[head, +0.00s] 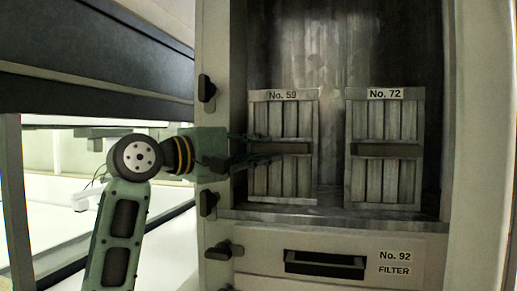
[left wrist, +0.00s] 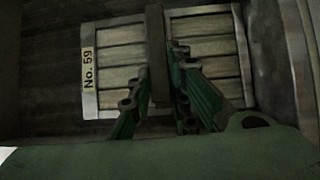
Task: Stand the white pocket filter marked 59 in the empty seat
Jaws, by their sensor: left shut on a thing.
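The white pocket filter marked 59 (head: 290,117) has a pale frame with vertical pockets and a dark crossbar. It stands upright in the left part of the cabinet bay. It also shows in the left wrist view (left wrist: 212,65), turned sideways, with its No. 59 label. My left gripper (head: 266,148) reaches in from the left and is shut on the filter's dark crossbar. In the wrist view the fingers (left wrist: 160,78) lie either side of that bar. Whether the filter's bottom touches the floor is hard to tell. My right gripper is not in view.
A similar filter marked No. 72 (head: 386,119) stands to the right, with a narrow gap between. Below is a drawer front labelled No. 92 FILTER (head: 325,263). Dark latches (head: 207,88) line the cabinet's left post, close to my arm. A white surface lies at left.

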